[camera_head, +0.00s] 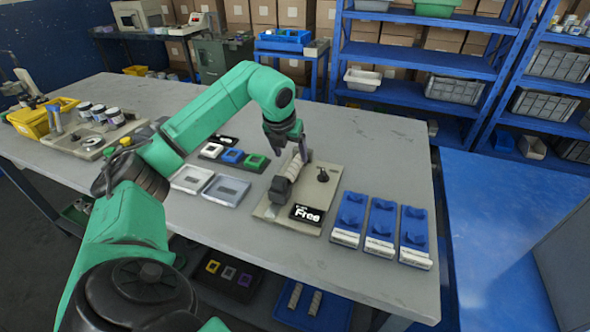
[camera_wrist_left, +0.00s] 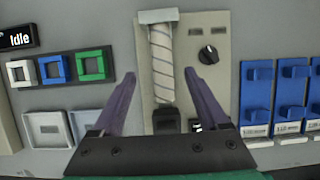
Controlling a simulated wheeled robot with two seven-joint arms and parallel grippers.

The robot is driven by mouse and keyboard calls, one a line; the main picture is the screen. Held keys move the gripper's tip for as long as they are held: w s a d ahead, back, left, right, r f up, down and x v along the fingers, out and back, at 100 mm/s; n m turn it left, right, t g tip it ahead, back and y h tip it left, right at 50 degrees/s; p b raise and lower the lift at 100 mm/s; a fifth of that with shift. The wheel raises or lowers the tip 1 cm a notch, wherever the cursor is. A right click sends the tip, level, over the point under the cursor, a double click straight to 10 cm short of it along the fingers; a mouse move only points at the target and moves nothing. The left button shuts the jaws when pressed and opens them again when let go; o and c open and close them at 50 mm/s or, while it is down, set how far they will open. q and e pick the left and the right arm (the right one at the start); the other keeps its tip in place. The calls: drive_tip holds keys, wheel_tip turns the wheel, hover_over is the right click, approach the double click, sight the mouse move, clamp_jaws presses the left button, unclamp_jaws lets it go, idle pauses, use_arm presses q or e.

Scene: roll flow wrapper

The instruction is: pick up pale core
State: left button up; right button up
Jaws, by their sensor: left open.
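A pale cylinder with spiral lines, which looks like the pale core (camera_head: 294,167), lies in the beige wrapper fixture (camera_head: 325,190) on the grey table. In the left wrist view the core (camera_wrist_left: 160,50) runs upright in the picture between a grey block at its top and a dark block at its bottom. My left gripper (camera_head: 287,147) is open above the fixture. In the left wrist view its two fingertips (camera_wrist_left: 160,76) stand on either side of the core, with gaps to it. I cannot tell how high they are above it. My right gripper is not in view.
A black sign reading "Free" (camera_head: 306,214) sits at the fixture's front, and a dark knob (camera_wrist_left: 208,54) on its right. Blue holders (camera_head: 381,223) stand to the right. Coloured square frames (camera_wrist_left: 93,66) and pale trays (camera_wrist_left: 47,129) lie to the left. A low blue bin (camera_head: 345,318) holds two pale cylinders.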

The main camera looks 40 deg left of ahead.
sight(294, 165)
use_arm(q)
drive_tip(key=x, duration=0.5)
drive_tip(key=shift+d+f+p, duration=0.1)
drive_tip(key=shift+f+p, duration=0.2)
drive_tip(key=shift+f, duration=0.05)
drive_tip(key=shift+r, duration=0.1)
clamp_jaws()
